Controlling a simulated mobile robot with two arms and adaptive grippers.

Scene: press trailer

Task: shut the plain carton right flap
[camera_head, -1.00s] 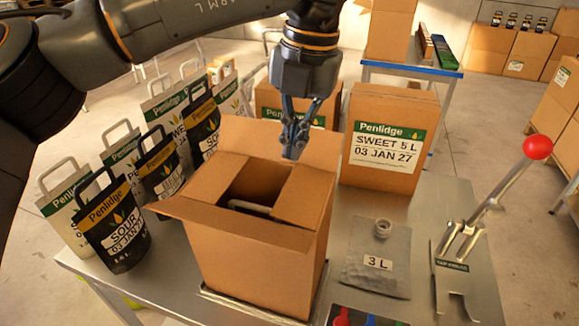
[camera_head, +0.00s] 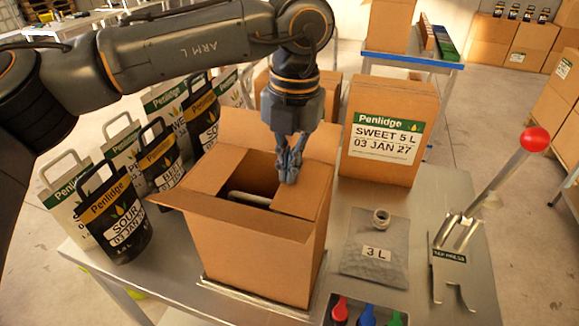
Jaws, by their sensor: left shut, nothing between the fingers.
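The plain carton (camera_head: 250,262) stands upright on the metal table, with its opening upward and a pale handle showing in the dark gap inside. Its right flap (camera_head: 308,196) lies folded inward over the right side of the opening. The left flap (camera_head: 213,170) is also folded inward. The far flap (camera_head: 243,130) stands up, and the near flap (camera_head: 235,213) sticks outward. My left gripper (camera_head: 289,178) is shut and empty, pointing down at the right flap. Its fingertips look to be on the flap or just above it; I cannot tell which. My right gripper is not in view.
A labelled closed carton (camera_head: 388,130) stands behind on the right. A grey 3 L pouch (camera_head: 375,250) and a tap press (camera_head: 455,265) with a red-knobbed lever occupy the table's right side. Several printed pouches (camera_head: 118,215) crowd the left. Coloured items sit at the front edge.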

